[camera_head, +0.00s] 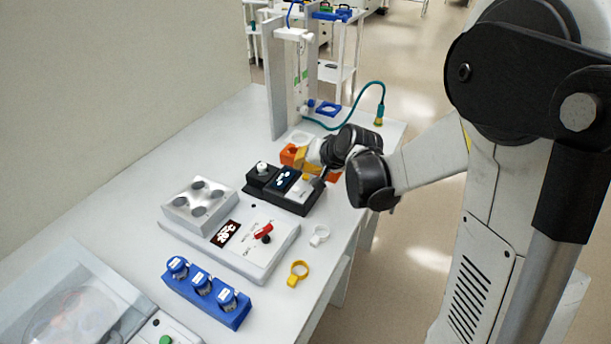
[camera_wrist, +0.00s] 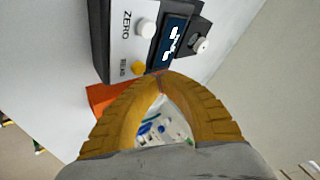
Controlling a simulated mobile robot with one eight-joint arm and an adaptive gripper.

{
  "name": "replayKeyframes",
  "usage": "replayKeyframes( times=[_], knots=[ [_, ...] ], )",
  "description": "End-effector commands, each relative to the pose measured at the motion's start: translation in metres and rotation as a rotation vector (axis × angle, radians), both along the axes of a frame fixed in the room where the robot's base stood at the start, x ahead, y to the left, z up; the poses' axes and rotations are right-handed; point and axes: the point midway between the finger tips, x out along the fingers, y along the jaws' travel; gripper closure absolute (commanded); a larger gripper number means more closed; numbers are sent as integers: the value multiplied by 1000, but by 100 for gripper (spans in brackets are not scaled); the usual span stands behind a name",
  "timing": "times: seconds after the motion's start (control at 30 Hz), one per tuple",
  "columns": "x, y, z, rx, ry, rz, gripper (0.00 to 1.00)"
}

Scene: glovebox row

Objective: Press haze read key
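The haze meter (camera_head: 293,203) is a dark box with a lit display and a pale key panel on the bench. In the wrist view, its yellow key (camera_wrist: 138,68) is marked READ and sits near the panel's lower edge. A white key (camera_wrist: 146,28) marked ZERO lies above it. The display (camera_wrist: 171,42) is lit. My gripper (camera_wrist: 161,79) has two ribbed yellow fingers whose tips meet, with nothing visible between them. The tips appear just below and right of the yellow key; contact cannot be told. In the head view my gripper (camera_head: 309,163) is at the meter's far right side.
An orange part (camera_head: 289,154) is close behind my gripper. A white instrument (camera_head: 250,245) with a red lever and a metal block with round wells (camera_head: 190,210) stand in front. A blue rack (camera_head: 206,300) holds several capped vials.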

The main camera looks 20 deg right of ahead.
Motion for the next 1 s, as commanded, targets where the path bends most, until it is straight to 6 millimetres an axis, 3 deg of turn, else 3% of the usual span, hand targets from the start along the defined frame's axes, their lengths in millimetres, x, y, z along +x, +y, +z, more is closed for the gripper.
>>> replayKeyframes(
  times=[1.0],
  knots=[
    [0,0,-13,0,0,0,100]
  ],
)
